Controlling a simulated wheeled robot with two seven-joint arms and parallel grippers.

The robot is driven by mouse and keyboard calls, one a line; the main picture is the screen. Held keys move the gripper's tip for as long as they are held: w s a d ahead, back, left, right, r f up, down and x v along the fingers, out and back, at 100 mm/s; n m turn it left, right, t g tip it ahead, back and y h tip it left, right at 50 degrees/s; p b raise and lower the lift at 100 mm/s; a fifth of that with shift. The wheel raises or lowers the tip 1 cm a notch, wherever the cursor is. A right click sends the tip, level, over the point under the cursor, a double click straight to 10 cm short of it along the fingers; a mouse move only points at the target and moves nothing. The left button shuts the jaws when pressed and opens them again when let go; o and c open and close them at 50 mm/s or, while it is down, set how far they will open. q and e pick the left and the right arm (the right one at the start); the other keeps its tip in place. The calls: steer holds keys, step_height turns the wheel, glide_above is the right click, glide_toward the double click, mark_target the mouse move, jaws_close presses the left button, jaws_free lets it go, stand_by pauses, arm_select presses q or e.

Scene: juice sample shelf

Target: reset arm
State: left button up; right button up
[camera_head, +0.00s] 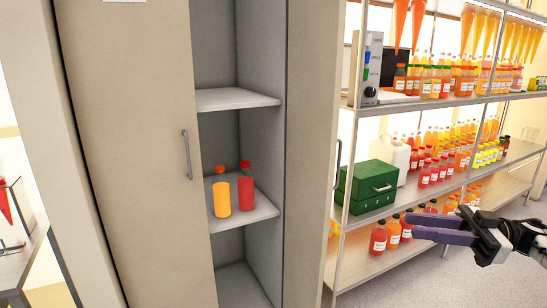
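My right gripper (408,226) is at the right edge of the head view, in front of the metal rack's lower shelves. Its two purple fingers point left and are spread apart, with nothing visible between them. My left gripper is not in view. In the tall cabinet, an orange bottle (222,199) and a red bottle (245,194) stand upright side by side on the middle shelf (252,216). My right gripper is well to the right of them.
The cabinet's left door panel (135,150) has a vertical handle; the compartment beside it is exposed. The metal rack (400,206) at right holds many juice bottles, a green box (369,183) and a white jug (397,156). Floor (430,280) shows at lower right. A table (22,258) is at far left.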

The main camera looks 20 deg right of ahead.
steer(key=w+a+f+m+t+h, duration=0.1)
steer(key=a+f+m+t+h, duration=0.3)
steer(key=a+f, duration=0.6)
steer(key=w+a+f+m+t+h, duration=0.25)
steer(key=a+f+m+t, duration=0.35)
steer(key=f, duration=0.6)
steer(key=s+a+f+m+g+h, duration=0.1)
steer(key=s+a+f+g+h, duration=0.3)
steer(key=s+f, duration=0.5)
steer(key=s+a+f+m+g+h, duration=0.1)
steer(key=s+a+f+g+h, duration=0.3)
steer(key=s+f, duration=0.6)
steer(key=s+a+h, duration=0.1)
steer(key=s+a, duration=0.1)
steer(key=s, duration=0.3)
steer(key=shift+s, duration=0.15)
